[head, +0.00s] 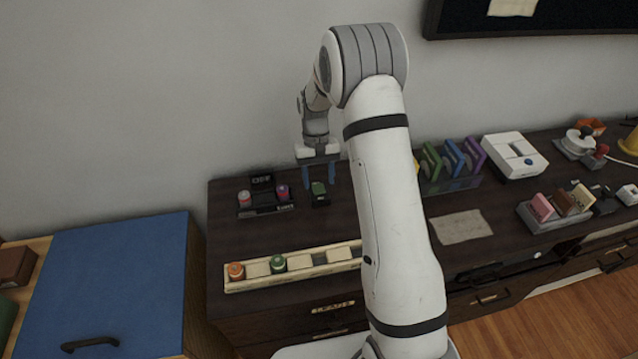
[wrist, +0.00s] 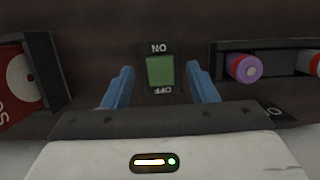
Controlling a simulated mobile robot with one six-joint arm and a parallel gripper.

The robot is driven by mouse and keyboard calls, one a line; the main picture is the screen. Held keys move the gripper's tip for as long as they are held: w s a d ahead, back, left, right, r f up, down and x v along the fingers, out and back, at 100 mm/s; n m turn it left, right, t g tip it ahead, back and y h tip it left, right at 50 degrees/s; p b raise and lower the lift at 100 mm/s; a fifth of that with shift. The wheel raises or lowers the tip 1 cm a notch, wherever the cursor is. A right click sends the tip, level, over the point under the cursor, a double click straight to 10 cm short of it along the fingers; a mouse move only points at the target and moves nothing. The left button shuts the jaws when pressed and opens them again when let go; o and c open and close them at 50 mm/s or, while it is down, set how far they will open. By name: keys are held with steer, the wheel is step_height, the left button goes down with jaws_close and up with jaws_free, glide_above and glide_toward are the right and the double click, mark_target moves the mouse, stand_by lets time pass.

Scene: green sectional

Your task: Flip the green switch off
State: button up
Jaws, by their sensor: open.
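The green switch (head: 319,189) is a small green rocker in a black housing on the dark desk top, near the wall. In the wrist view the green rocker (wrist: 160,71) sits between my fingers, with ON and OFF lettering at its two ends, upside down in this view. Which end is pressed in is hard to tell. My gripper (head: 319,174) points down with two blue fingers, open and empty, just above and behind the switch in the head view. In the wrist view its fingertips (wrist: 160,72) lie on either side of the switch; contact is not visible.
A black holder (head: 265,209) with red and purple caps stands left of the switch. A cream tray (head: 300,265) with orange and green bottles lies in front. A rack of coloured discs (head: 450,165) stands to the right, behind my arm.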

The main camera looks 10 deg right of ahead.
mark_target(317, 185)
steer(key=shift+v, duration=2.7)
steer(key=s+d+r+t, duration=0.2)
steer(key=s+r+t, duration=0.1)
steer(key=s+r, duration=1.1)
steer(key=s+r+t, duration=0.1)
steer(key=s+t, duration=0.1)
steer(key=s, duration=1.3)
steer(key=shift+s+d+t, duration=0.25)
steer(key=shift+s+t, duration=0.05)
